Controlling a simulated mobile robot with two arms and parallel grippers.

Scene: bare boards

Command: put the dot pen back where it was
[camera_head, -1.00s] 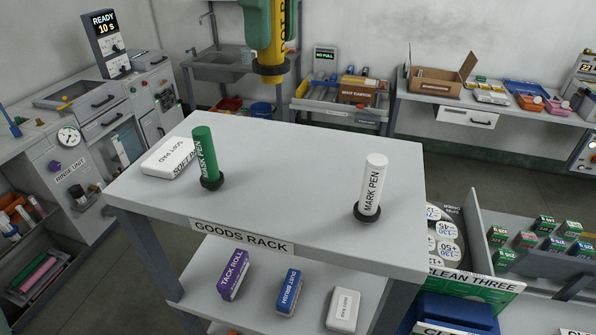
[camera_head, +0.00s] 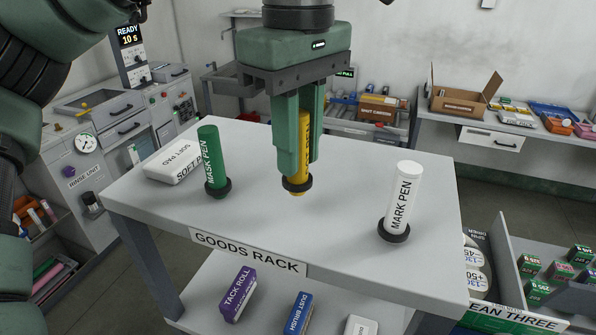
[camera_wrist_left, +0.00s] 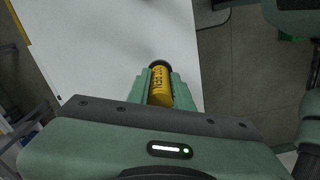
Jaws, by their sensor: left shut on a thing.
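The dot pen (camera_head: 304,138) is a yellow cylinder with dark lettering and a black ring near its lower end. It is upright between the fingers of my left gripper (camera_head: 298,165), which is shut on it. The pen is at the goods rack's top (camera_head: 335,225), between the green mask pen (camera_head: 211,158) and the white mark pen (camera_head: 403,195). I cannot tell whether its tip touches the surface. In the left wrist view the yellow pen (camera_wrist_left: 160,88) shows between the fingers, over the pale top. My right gripper is not in view.
The mask pen and mark pen stand upright in black rings. On the lower shelf are a purple tack roll (camera_head: 238,293) and a blue dust brush (camera_head: 298,315). The front middle of the top is clear.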

